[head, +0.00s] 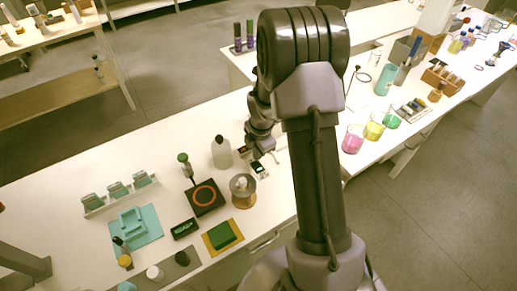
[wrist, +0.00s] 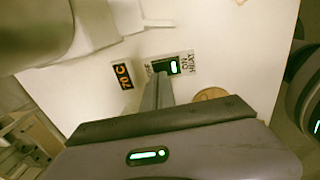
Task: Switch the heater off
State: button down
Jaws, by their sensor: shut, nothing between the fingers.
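The heater switch panel (wrist: 186,64) is a small light plate in the wrist view, with "ON" and "HEAT" printed at its right end. Its dark switch has a pale, green-edged part (wrist: 173,67) on the ON side; the label at the other end is partly covered. An orange "70 C" display (wrist: 122,76) lies left of it. My gripper (wrist: 160,78) is shut and empty, its tips at the panel's left end; I cannot tell if they touch. In the head view my gripper (head: 259,150) is just above the panel (head: 260,169). The black hotplate (head: 205,207) has an orange ring.
A grey bottle (head: 221,153) stands left of my gripper. A round wooden stand (head: 243,201) holding a clear vessel is close below. A teal tray (head: 137,229), a green block on a yellow mat (head: 222,237) and small racks fill the left bench. Coloured beakers (head: 353,139) stand at the right.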

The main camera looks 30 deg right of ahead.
aim_at(256, 164)
jog(key=f, duration=0.2)
jog(key=f+b, duration=0.1)
jog(key=shift+w+f, duration=0.25)
jog(key=shift+f, duration=0.05)
jog(key=shift+r, duration=0.1)
jog(key=shift+a+g+p, duration=0.1)
jog(key=shift+g+p, duration=0.2)
jog(key=shift+p, duration=1.4)
jog(key=shift+w+f+g, duration=0.1)
jog(key=shift+f+g, duration=0.2)
jog(key=shift+f, duration=0.15)
jog(key=shift+f+b, duration=0.1)
jog(key=shift+b, duration=0.25)
jog(key=shift+s, duration=0.2)
